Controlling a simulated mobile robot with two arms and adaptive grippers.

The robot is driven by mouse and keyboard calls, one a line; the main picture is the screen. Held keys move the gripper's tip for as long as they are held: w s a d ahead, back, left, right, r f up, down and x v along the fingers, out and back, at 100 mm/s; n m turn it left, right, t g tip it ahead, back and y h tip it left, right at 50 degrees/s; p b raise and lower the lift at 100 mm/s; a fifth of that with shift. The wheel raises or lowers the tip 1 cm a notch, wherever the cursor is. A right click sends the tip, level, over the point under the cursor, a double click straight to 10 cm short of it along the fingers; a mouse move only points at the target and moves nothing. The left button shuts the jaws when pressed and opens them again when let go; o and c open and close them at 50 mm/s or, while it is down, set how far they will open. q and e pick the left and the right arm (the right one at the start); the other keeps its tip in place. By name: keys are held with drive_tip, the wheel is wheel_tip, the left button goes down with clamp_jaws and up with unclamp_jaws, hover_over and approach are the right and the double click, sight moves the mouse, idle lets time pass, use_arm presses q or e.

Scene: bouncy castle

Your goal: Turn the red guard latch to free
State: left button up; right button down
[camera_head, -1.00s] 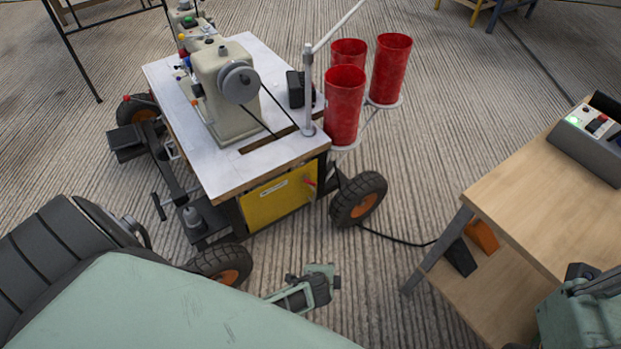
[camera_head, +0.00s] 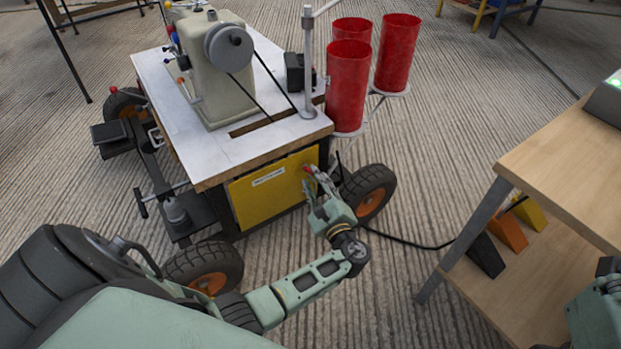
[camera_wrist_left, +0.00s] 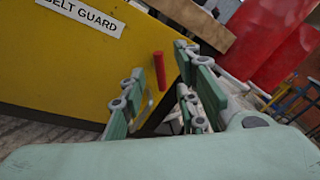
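The red guard latch (camera_wrist_left: 159,70) is a short red bar on the yellow belt guard panel (camera_wrist_left: 75,65), near its right edge. In the head view the latch (camera_head: 306,169) shows as a small red spot at the panel's upper right. My left gripper (camera_wrist_left: 162,62) is open, with one finger on each side of the latch in the left wrist view. Gaps show between latch and fingers; the exact depth is unclear. In the head view the left gripper (camera_head: 315,178) is close in front of the panel.
A sewing machine (camera_head: 218,75) stands on the white-topped cart (camera_head: 180,115). Red cylinders (camera_head: 346,90) stand to its right. A cart wheel (camera_head: 367,193) is just right of the left gripper. A wooden workbench (camera_head: 570,165) is at right; ribbed floor lies between.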

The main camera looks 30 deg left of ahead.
sight(309, 172)
use_arm(q)
drive_tip(key=shift+b+x, duration=0.4)
drive_tip(key=shift+x, duration=1.35)
clamp_jaws()
